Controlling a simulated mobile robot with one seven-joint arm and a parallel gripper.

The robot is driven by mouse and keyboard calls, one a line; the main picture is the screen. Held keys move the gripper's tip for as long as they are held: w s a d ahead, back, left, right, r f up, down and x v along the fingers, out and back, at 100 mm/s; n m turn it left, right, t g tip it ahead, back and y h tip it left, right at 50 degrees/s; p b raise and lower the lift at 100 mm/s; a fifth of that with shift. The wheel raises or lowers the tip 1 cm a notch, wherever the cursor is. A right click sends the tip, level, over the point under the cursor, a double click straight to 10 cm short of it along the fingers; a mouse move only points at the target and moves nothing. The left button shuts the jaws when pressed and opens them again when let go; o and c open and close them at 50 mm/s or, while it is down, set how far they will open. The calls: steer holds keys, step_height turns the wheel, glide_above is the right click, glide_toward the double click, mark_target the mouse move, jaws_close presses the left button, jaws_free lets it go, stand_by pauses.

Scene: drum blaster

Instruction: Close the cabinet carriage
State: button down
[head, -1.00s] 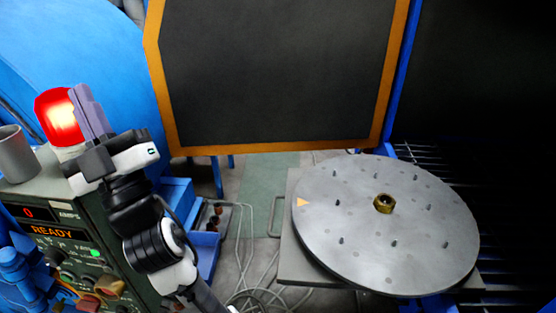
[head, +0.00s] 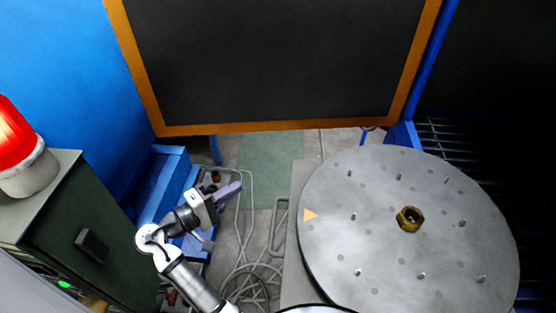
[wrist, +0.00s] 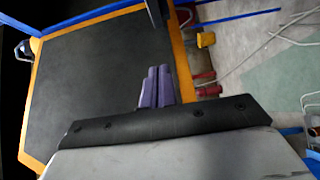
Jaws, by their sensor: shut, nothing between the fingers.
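The carriage is a grey slab (head: 300,262) carrying a large round grey disc (head: 385,245) with pegs, a brass nut and an orange triangle. It juts out in front of the dark cabinet opening (head: 500,90). A thin metal handle (head: 276,228) is at the slab's left edge. My gripper (head: 230,191) is left of the handle in the head view, apart from slab and disc, with purple fingers pointing right. In the wrist view its fingers (wrist: 156,82) are together and empty, with the dark door panel behind them.
An open black door panel with an orange frame (head: 155,100) stands at the back. A green control box (head: 90,220) with a red lamp (head: 12,140) is at left. Blue bins (head: 175,180) stand beside it. Cables (head: 245,265) lie on the floor between my gripper and the slab.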

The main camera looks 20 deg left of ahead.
steer(key=s+d+p+x, duration=0.1)
steer(key=p+x, duration=0.3)
steer(key=x, duration=0.8)
steer(key=shift+d, duration=1.05)
steer(key=shift+w, duration=0.1)
